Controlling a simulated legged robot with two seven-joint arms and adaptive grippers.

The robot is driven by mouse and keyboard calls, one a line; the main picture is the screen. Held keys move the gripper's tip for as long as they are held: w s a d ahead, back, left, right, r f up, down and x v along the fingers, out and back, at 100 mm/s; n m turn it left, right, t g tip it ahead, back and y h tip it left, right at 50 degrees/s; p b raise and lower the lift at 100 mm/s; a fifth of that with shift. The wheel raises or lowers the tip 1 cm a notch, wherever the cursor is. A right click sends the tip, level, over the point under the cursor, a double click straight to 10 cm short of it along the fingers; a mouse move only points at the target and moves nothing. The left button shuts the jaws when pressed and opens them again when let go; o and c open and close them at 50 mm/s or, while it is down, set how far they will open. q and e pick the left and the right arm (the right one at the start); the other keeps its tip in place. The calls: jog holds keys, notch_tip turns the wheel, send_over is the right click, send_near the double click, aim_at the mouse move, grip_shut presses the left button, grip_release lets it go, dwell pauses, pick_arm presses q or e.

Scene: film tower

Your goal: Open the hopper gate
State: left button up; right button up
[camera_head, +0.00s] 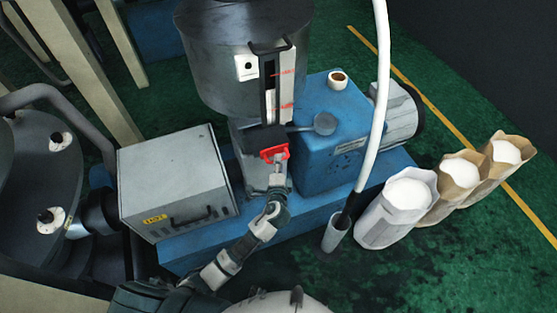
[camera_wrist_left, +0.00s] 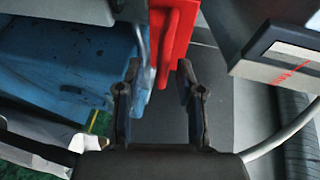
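The grey metal hopper (camera_head: 215,70) stands above the blue machine. On its front is a narrow upright sight gauge with red marks (camera_head: 284,88). Below that, a red handle (camera_head: 274,152) sits at a dark block (camera_head: 262,138); I take it for the gate handle. My left gripper (camera_head: 278,168) is just below the red handle. In the left wrist view the left gripper (camera_wrist_left: 160,72) is open, and the lower end of the red handle (camera_wrist_left: 174,40) is at the gap between its fingertips. I cannot tell whether they touch. My right gripper is not in view.
A grey box (camera_head: 175,180) stands left of the hopper base. The blue motor housing (camera_head: 335,150) is to the right. A white hose (camera_head: 380,95) runs down into a grey tube (camera_head: 337,235). Several open sacks (camera_head: 400,205) stand on the green floor at right.

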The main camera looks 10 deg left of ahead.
pick_arm(q)
jog(key=v, duration=0.9)
jog(key=shift+s, duration=0.3)
notch_tip(320, 180, down, 21)
jog(key=s+g+h, duration=0.2)
jog(key=g, duration=0.2)
jog(key=s+a+f+n+g, duration=0.2)
jog(key=s+f, duration=0.3)
jog(key=f, duration=0.4)
jog(key=s+a+f+n+g, duration=0.25)
jog(key=s+f, duration=0.25)
jog(key=f, duration=0.4)
jog(key=s+a+f+n+g, duration=0.2)
jog(key=s+f, duration=0.3)
jog(key=s, duration=0.5)
jog(key=s+a+f+n+g, duration=0.2)
jog(key=s+f, duration=0.4)
jog(key=s, duration=0.5)
jog(key=s+a+f+n+g+h, duration=0.1)
jog(key=s+a+f+n, duration=0.3)
jog(key=s, duration=0.7)
jog(key=shift+a+f+g, duration=0.25)
jog(key=shift+f+g, duration=0.3)
jog(key=shift+f, duration=0.4)
